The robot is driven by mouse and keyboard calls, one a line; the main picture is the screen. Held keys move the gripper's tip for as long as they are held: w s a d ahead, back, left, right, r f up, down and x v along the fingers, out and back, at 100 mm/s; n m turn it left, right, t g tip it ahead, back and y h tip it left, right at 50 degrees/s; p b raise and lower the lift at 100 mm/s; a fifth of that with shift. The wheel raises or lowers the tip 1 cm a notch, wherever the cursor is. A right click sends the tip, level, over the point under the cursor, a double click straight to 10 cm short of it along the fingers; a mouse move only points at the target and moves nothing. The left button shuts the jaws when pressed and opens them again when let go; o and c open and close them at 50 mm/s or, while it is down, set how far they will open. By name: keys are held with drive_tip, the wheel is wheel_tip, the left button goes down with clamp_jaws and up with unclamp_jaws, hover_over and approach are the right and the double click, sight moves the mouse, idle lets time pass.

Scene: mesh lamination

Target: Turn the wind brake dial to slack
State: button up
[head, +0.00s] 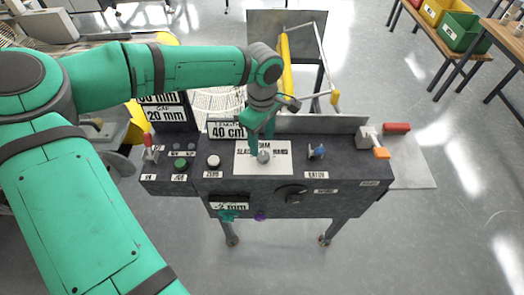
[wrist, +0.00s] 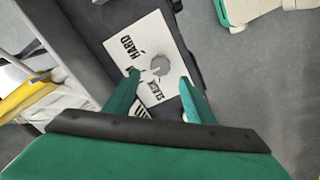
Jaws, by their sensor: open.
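The wind brake dial is a round grey knob (head: 264,156) on a white label plate (head: 242,165) on top of the dark console. In the wrist view the knob (wrist: 160,64) has a pale pointer that seems to aim toward the middle label, between SLACK and HARD. SLACK is at the plate's left in the head view, HARD at its right. The middle word is partly hidden by my finger. My gripper (head: 262,136) is above the knob, pointing down. In the wrist view its open fingers (wrist: 159,77) lie on either side of the pointer; contact cannot be told.
A blue knob (head: 316,152) stands right of the plate. A white button (head: 213,161), a green button (head: 181,164) and a red-tipped lever (head: 149,150) are to the left. A 40 cm display (head: 228,130) stands behind. A black dial (head: 291,193) is on the front face.

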sight(262, 154)
wheel_tip(262, 154, down, 6)
drive_tip(key=shift+f, duration=0.1)
idle(0.4)
drive_tip(key=c, duration=1)
